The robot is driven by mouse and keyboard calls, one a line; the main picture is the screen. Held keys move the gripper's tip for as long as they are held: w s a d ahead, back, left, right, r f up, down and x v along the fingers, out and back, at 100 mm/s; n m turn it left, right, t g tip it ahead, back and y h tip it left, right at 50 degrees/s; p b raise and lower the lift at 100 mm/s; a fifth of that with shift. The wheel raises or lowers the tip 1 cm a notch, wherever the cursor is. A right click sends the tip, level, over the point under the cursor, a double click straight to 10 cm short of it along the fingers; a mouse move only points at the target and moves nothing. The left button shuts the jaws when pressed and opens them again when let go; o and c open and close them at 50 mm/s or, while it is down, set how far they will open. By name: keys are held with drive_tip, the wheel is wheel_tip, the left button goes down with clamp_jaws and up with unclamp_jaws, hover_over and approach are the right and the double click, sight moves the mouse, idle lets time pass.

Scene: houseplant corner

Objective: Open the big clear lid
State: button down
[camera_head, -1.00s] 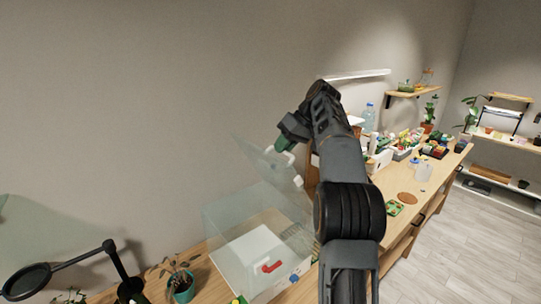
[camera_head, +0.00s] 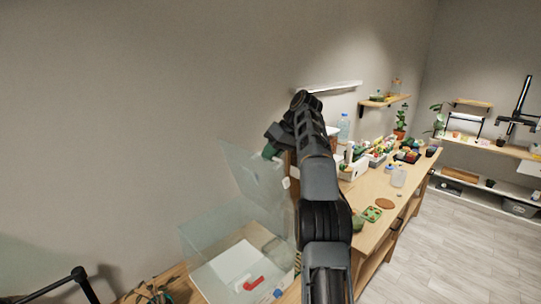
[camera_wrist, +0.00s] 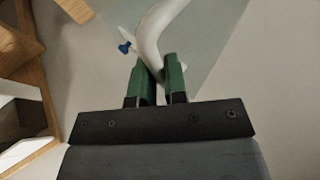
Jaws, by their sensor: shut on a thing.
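The big clear lid (camera_head: 250,172) stands tilted up over the clear box (camera_head: 215,240) in the head view. My gripper (camera_head: 270,150) is at the lid's upper right edge. In the wrist view its green fingers (camera_wrist: 159,80) are shut on a curved white handle (camera_wrist: 150,40), with the pale green lid sheet (camera_wrist: 205,25) behind it. My arm hides part of the lid's right side. Inside the box I see a white panel and a red-handled item (camera_head: 248,285).
A potted plant (camera_head: 150,293) stands left of the box. To the right, the wooden bench (camera_head: 385,190) holds a green item, a brown disc (camera_head: 385,203) and several pots and trays. A wall shelf (camera_head: 384,101) hangs behind. The floor at right is clear.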

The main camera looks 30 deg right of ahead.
drive_tip(key=shift+w+d+f, duration=0.1)
drive_tip(key=shift+f, duration=0.4)
drive_tip(key=c, duration=1.6)
unclamp_jaws()
drive_tip(key=shift+o, duration=1.4)
drive_tip(key=shift+w+d+f, duration=0.1)
drive_tip(key=shift+w+d, duration=0.1)
drive_tip(key=shift+w, duration=0.1)
drive_tip(key=shift+o, duration=0.8)
drive_tip(key=shift+s+a+r, duration=0.1)
drive_tip(key=shift+a+r, duration=0.05)
drive_tip(key=shift+r, duration=0.1)
drive_tip(key=shift+a, duration=0.1)
